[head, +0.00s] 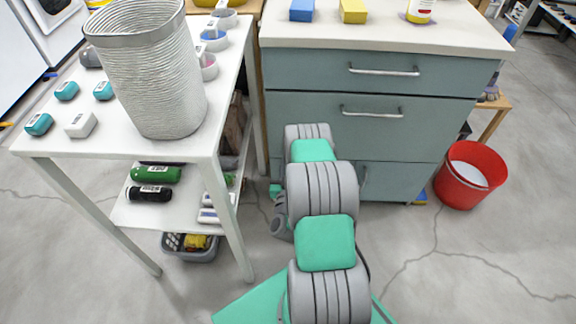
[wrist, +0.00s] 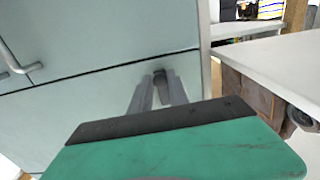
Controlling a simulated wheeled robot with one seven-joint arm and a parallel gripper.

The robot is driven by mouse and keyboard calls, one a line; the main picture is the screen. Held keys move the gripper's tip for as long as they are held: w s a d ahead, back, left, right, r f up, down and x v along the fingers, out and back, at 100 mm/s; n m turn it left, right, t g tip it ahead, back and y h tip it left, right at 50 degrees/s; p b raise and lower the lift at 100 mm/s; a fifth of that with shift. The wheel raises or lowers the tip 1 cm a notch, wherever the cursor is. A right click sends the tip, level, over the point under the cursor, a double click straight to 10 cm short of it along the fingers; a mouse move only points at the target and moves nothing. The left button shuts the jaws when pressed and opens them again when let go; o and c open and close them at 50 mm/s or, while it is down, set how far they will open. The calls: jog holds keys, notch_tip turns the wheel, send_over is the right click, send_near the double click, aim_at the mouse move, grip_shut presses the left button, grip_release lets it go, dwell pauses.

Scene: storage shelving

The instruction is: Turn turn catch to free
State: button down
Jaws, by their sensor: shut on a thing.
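A small dark turn catch (wrist: 159,76) sits at the edge of a lower grey-green door (wrist: 125,100) of the cabinet, in the wrist view. My gripper (wrist: 160,82) reaches up to it, its two fingers close together with the catch between their tips. The fingers are shut on the catch. The fingers cover most of the catch, so I cannot tell how it is turned. In the head view my arm hides the catch and most of the gripper, low at the left side of the cabinet (head: 390,130).
A white side table (head: 190,148) with a ribbed basket (head: 150,70) stands close on the left. A red bucket (head: 472,172) stands on the floor right of the cabinet. The cabinet drawers above are shut. The floor in front right is clear.

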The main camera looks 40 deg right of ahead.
jog(key=c, duration=1.3)
grip_release()
jog(key=p+v, duration=0.1)
jog(key=v, duration=0.7)
jog(key=shift+p, duration=0.4)
